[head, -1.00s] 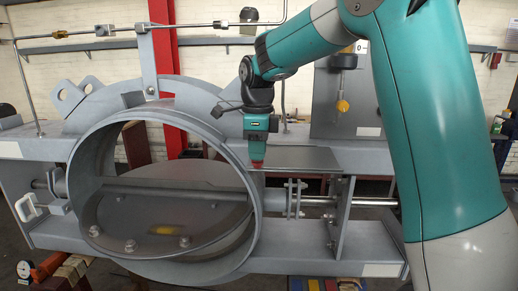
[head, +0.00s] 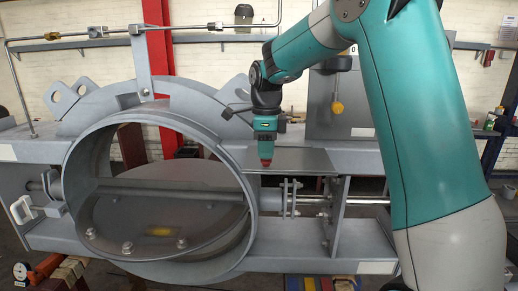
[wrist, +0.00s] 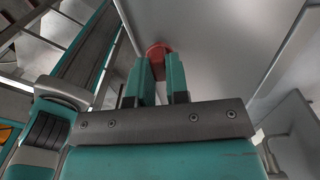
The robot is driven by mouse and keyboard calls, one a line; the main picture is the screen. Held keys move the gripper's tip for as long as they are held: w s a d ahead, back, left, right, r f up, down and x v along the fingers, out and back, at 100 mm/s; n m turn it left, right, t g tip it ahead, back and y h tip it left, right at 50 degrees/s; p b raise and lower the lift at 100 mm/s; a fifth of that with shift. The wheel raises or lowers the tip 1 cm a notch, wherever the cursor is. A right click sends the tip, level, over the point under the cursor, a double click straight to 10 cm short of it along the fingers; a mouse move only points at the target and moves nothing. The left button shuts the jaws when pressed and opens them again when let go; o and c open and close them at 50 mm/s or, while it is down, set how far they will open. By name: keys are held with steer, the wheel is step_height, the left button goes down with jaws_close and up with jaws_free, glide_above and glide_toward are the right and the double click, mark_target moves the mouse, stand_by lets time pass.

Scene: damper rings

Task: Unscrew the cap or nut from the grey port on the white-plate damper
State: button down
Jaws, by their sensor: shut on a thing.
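My gripper (head: 265,160) points down above the flat grey shelf plate (head: 310,160), right of the big ring. Its teal fingers are shut on a small red cap (wrist: 158,47), which shows between the fingertips in the wrist view. The cap also shows at the tips in the head view (head: 265,164), apparently just above or at the plate; I cannot tell whether it touches. The grey damper (head: 160,125) fills the left and middle, with a white plate (head: 376,267) at its lower right. I cannot make out a grey port.
A thin metal pipe (head: 200,26) with brass fittings runs above the damper. A shaft (head: 350,200) with a bracket lies below the shelf plate. A yellow pendant (head: 337,107) hangs in front of a grey panel behind.

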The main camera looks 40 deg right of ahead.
steer(key=shift+w+d+r+p, duration=0.15)
steer(key=shift+d+p, duration=0.15)
steer(key=shift+d, duration=0.65)
steer(key=shift+w+d+f+p, duration=0.15)
steer(key=shift+d+p, duration=0.15)
steer(key=shift+d, duration=0.6)
steer(key=shift+w+d+r+p, duration=0.15)
steer(key=shift+d+p, duration=0.15)
steer(key=shift+d, duration=0.65)
steer(key=shift+f, duration=0.4)
steer(key=c, duration=1)
jaws_free()
steer(key=shift+c, duration=0.2)
steer(key=shift+r, duration=0.1)
